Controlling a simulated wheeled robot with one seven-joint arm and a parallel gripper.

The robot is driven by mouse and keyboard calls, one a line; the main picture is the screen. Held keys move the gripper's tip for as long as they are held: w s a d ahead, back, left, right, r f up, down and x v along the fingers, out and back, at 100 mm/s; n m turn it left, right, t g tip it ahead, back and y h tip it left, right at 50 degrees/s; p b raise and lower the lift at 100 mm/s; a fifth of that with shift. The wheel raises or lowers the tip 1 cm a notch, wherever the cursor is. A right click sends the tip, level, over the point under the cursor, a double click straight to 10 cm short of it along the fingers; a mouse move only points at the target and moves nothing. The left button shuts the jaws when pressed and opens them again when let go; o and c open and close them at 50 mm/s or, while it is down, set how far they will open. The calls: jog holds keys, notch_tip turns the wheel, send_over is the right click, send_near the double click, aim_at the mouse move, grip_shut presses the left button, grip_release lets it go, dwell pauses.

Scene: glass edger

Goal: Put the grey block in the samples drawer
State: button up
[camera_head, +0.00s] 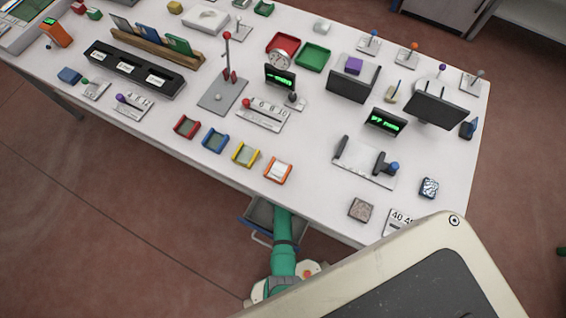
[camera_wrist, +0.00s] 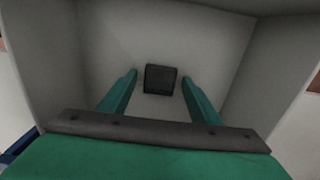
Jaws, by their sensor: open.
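A drawer (camera_head: 262,208) stands open under the front edge of the table; no label on it is readable. In the wrist view I look down into its pale interior (camera_wrist: 205,40). A small dark grey block (camera_wrist: 161,79) appears to rest on the drawer floor. My gripper (camera_wrist: 159,84) is open, reaching into the drawer, with one green finger on each side of the block and a gap visible on both sides. In the head view my green arm goes down at the drawer and hides part of it; the fingertips and block are hidden there.
The white table (camera_head: 310,190) carries a speckled greyish block (camera_head: 360,210), a blue patterned block (camera_head: 429,188), several coloured holders along the front such as a yellow one (camera_head: 246,155), and a red tray (camera_head: 283,43). Drawer walls stand close around my gripper.

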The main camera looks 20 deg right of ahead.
notch_tip(320, 180, up, 12)
jog(key=s+a+r+n+t+h, duration=0.1)
jog(key=s+a+r+n+t, duration=0.2)
jog(key=a, duration=0.4)
jog(key=s+a+r+n+t, duration=0.1)
jog(key=s+a+r+t, duration=0.1)
jog(key=a+r+t, duration=0.3)
jog(key=s+r+n+t, duration=0.2)
jog(key=s+r, duration=0.1)
jog(key=r, duration=0.8)
jog(key=s+r+n+t, duration=0.2)
jog(key=s+r+t, duration=0.1)
jog(key=r, duration=0.8)
jog(key=s+r+n+t+y, duration=0.1)
jog(key=s+r+n+t, duration=0.1)
jog(key=r, duration=0.9)
jog(key=shift+s+a, duration=0.2)
jog(key=shift+s, duration=0.3)
jog(key=shift+r, duration=0.1)
